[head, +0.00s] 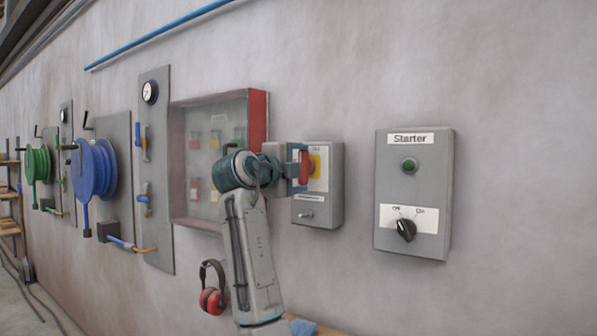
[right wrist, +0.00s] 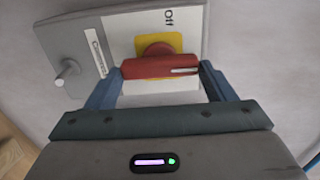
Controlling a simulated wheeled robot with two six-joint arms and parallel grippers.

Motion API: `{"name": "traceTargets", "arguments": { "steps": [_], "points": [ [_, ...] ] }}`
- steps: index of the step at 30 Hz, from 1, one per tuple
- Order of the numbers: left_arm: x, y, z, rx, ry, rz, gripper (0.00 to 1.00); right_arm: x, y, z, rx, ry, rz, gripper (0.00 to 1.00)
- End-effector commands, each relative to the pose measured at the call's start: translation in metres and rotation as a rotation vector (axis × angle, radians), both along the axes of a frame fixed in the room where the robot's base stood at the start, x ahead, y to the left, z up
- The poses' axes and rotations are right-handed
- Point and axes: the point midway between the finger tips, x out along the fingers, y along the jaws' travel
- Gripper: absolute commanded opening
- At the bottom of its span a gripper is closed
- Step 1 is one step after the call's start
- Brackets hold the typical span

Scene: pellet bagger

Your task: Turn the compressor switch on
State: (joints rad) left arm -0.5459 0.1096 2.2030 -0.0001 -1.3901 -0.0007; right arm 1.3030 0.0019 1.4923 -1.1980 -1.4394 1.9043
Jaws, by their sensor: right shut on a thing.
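The compressor switch is a grey wall box (head: 318,214) with a red handle (head: 306,167) on a yellow plate (head: 318,166). My right gripper (head: 302,169) is shut on the red handle, one finger at each end. In the right wrist view the handle (right wrist: 150,67) lies crosswise between the blue fingers, with a white mark toward its right end. A second label in the head view is too small to read. My left gripper is not in view.
A starter box (head: 414,195) with a green button and black knob hangs to the right. A glass-fronted cabinet (head: 181,207) is behind my right arm on the left. Red ear defenders (head: 212,299) hang below. Wall between the two boxes is bare.

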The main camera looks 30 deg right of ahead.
Motion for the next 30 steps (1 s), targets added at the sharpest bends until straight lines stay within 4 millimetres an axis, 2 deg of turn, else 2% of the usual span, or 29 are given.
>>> {"name": "traceTargets", "arguments": {
  "steps": [10,11,14,23,28,30],
  "points": [
    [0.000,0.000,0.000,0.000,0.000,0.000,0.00,0.000,0.000,-0.002,0.006,-0.002,-0.001,0.54],
    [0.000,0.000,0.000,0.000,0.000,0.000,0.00,0.000,0.000,-0.002,0.006,-0.002,-0.001,0.78],
    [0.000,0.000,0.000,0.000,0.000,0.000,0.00,0.000,0.000,-0.002,0.005,-0.002,-0.001,0.98],
    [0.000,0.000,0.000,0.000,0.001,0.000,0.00,0.000,0.001,-0.001,0.003,-0.003,0.000,0.98],
    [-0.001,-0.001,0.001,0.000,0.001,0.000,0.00,-0.006,0.018,-0.002,0.004,-0.005,0.003,0.98],
    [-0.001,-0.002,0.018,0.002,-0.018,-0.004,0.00,-0.011,0.031,-0.003,0.005,-0.004,0.005,0.98]
  ]
}}
